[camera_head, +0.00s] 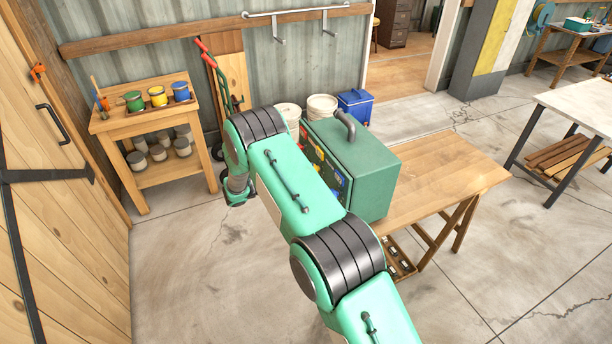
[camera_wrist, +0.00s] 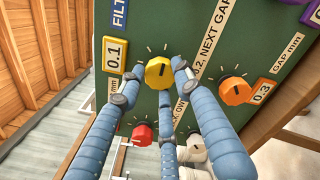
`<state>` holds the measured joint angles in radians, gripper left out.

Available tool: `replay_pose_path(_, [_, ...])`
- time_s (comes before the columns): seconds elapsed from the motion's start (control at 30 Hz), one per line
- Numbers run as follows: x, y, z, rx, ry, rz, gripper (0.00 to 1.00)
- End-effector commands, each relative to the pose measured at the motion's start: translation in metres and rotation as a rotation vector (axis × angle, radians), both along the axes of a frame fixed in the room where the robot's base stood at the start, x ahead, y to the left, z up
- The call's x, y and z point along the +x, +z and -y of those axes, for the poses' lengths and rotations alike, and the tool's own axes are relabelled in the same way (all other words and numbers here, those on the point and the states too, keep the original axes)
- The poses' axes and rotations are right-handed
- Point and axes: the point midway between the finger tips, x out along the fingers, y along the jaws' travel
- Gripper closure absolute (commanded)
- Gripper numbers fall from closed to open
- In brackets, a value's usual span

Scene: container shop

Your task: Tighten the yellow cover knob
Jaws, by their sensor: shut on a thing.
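The yellow knob (camera_wrist: 159,71) sits on the dark green panel (camera_wrist: 150,100) in the wrist view, between plates reading 0.1 and "NEXT GAP". My gripper (camera_wrist: 156,84) has blue segmented fingers, with one on each side of the knob and another below it. It is shut on the yellow knob. In the head view, the green machine box (camera_head: 372,170) stands on a wooden table (camera_head: 440,170), its panel facing left. My arm covers part of that panel, and the yellow knob cannot be made out clearly there.
Close by on the panel are an orange knob (camera_wrist: 236,91) to the right, a red knob (camera_wrist: 142,134) below and a white knob (camera_wrist: 194,148) lower right. A paint shelf (camera_head: 150,125) stands at left. The floor between is clear.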

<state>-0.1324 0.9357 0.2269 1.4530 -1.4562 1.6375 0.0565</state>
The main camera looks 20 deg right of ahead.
Motion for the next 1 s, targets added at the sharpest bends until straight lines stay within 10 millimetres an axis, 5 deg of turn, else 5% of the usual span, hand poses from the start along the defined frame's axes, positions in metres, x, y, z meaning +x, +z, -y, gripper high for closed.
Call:
replay_pose_path(0.4, [-0.0011,-0.0018,-0.0003,0.001,0.0,0.009,0.93])
replay_pose_path(0.43, [-0.0011,-0.0018,-0.0003,0.001,0.0,0.009,0.63])
replay_pose_path(0.5, [-0.001,-0.0017,-0.0003,0.001,0.0,0.009,0.49])
replay_pose_path(1.0, [0.0001,-0.0003,-0.0071,0.0,0.001,0.01,0.47])
